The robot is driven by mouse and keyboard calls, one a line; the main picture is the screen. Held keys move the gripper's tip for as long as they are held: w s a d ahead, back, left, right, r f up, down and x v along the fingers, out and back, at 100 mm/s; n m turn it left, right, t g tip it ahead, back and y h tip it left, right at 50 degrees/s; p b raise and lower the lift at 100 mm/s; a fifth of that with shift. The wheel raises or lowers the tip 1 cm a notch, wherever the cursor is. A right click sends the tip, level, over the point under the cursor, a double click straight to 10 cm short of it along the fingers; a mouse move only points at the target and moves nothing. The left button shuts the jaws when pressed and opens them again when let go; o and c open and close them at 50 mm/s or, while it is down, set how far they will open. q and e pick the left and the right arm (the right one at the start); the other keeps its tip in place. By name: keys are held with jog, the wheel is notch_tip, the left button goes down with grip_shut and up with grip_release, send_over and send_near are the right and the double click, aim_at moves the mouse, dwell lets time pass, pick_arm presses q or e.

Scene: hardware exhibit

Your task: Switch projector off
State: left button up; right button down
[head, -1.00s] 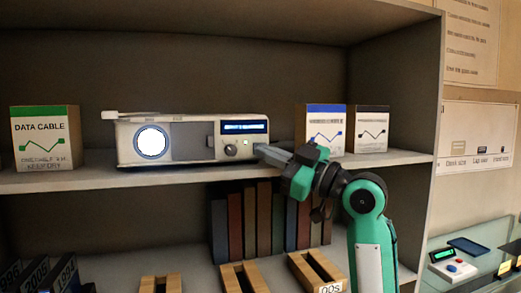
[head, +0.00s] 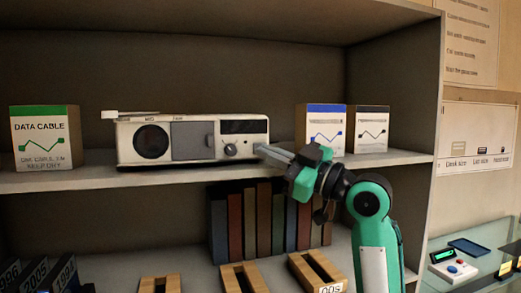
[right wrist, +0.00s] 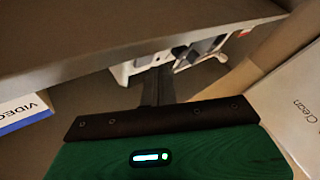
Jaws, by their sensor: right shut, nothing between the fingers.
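The white projector (head: 193,141) stands on the upper shelf in the head view. Its round lens (head: 151,142) at the left is dark, and its display (head: 244,127) at the right is dark. A round knob (head: 231,150) sits below the display. My right gripper (head: 262,149) is shut and empty, its tip at the projector's lower right front, just right of the knob. I cannot tell if it touches. In the right wrist view the fingers (right wrist: 157,87) point toward the white projector body (right wrist: 145,66), upside down. My left gripper is not in view.
A data cable box (head: 44,137) stands left of the projector, and two more boxes (head: 326,130) stand right, behind my right gripper. Books (head: 248,222) and wooden holders (head: 245,277) fill the lower shelf. The shelf's side panel (head: 393,80) bounds the right.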

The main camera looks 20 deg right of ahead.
jog(key=s, duration=0.6)
jog(key=shift+d, duration=0.15)
jog(key=shift+w+f, duration=0.1)
